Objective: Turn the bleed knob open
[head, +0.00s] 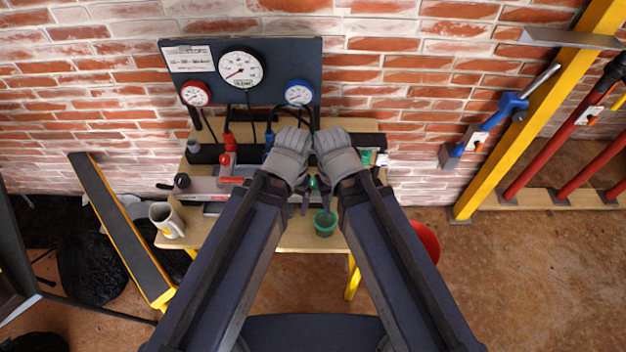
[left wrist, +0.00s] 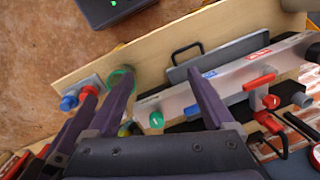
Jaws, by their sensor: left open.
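A green round knob (left wrist: 156,119) sits at the end of a grey metal block (left wrist: 232,78) on the bench in the left wrist view; it looks like the bleed knob, but no label on it is readable. My left gripper (left wrist: 158,64) is open, its two dark fingers spread with nothing held between them. The knob shows between the fingers, apart from them as far as I can see. In the head view my left gripper (head: 298,207) is over the bench, partly hidden by its arm. My right gripper (head: 327,200) is close beside it, its jaws unclear.
A wooden bench (head: 290,242) stands against a brick wall. A gauge panel (head: 275,55) is above it. Red levers (left wrist: 258,83) stick out of the block. A green cup (head: 324,224) and a mug (head: 166,219) stand near the bench's front edge. A yellow post (head: 530,110) stands right.

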